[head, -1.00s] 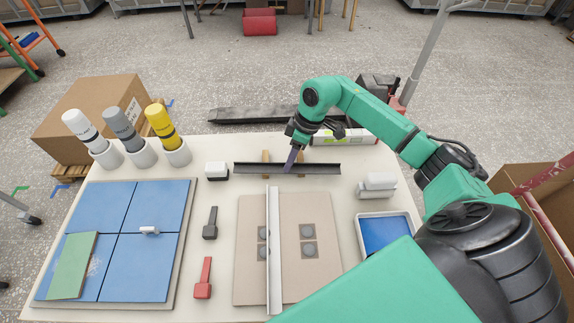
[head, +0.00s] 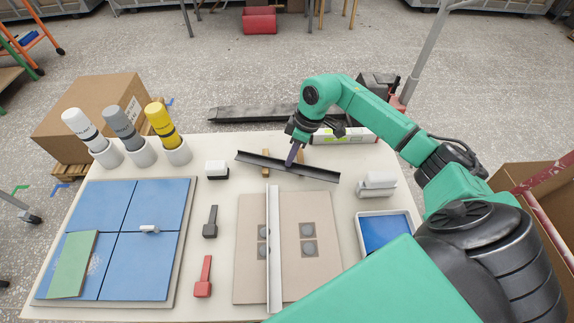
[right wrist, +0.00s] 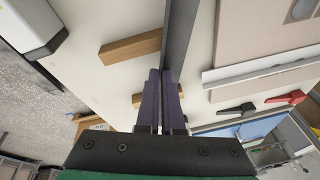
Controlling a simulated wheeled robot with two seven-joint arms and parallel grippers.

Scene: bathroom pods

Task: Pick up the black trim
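The black trim (head: 262,161) is a long, thin dark strip at the back middle of the table. It also shows in the right wrist view (right wrist: 180,38), running up from my fingertips. In the head view it slants, its left end farther back than its right end. My left gripper is out of view.
A beige board (head: 252,215) with a white strip (head: 273,250) lies in front of the trim. Blue tiles (head: 140,265) and bottles (head: 160,122) are at left.

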